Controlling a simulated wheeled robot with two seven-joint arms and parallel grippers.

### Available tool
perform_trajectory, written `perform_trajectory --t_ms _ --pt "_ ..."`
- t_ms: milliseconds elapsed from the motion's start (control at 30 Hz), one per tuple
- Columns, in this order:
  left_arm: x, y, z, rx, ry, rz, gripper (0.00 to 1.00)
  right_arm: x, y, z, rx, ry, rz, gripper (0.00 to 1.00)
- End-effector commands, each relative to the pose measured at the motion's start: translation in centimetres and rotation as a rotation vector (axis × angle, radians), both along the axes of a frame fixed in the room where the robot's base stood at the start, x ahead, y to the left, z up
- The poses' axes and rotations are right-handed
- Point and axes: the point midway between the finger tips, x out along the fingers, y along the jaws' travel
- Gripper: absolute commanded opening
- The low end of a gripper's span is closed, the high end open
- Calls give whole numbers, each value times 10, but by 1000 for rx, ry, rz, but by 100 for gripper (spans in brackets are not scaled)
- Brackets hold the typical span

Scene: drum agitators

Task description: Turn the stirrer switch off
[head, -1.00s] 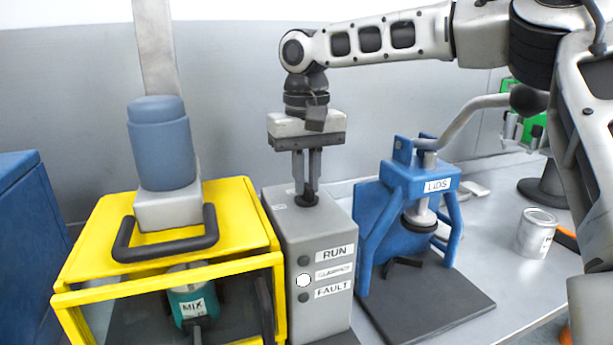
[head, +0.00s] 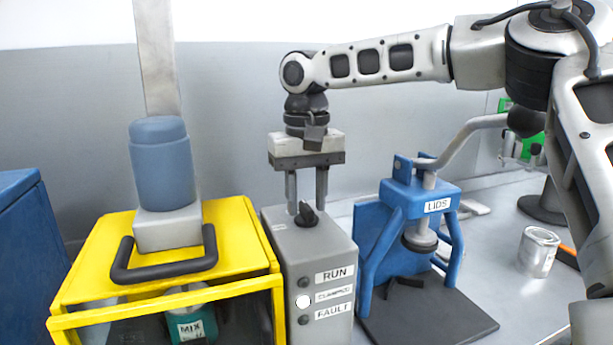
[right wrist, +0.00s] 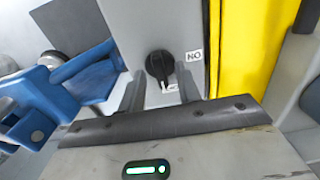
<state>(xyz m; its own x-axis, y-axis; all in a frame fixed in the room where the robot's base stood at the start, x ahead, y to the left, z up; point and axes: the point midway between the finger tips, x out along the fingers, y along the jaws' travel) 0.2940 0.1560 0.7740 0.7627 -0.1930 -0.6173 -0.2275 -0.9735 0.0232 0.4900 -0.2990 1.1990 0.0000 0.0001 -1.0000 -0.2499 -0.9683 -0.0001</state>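The stirrer switch is a black rotary knob (head: 306,214) on top of the grey control box (head: 325,250). In the right wrist view the knob (right wrist: 160,66) has an upside-down ON label (right wrist: 195,55) beside it. Another white mark below it is partly hidden, and I cannot tell exactly where the knob points. My right gripper (head: 306,206) points down over the knob, open, with a finger on each side and gaps between. On the box front, the middle lamp (head: 303,301) is white; the lamps by RUN (head: 335,274) and FAULT (head: 333,310) are dark. My left gripper is not in view.
A yellow guard frame (head: 90,262) with a black handle (head: 165,270) stands left of the box, a MIX can (head: 190,330) inside it. A blue LIDS press (head: 415,195) stands close on the right. A metal can (head: 538,252) is further right.

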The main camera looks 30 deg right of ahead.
Motion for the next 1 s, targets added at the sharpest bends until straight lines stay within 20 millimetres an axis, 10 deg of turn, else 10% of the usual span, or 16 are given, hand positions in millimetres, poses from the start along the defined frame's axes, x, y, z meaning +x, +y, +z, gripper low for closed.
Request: perform_trajectory --t_ms 633,1000 --pt "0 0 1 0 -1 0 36 1 1 128 4 -4 1 34" --pt "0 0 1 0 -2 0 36 0 1 155 1 -4 1 34"
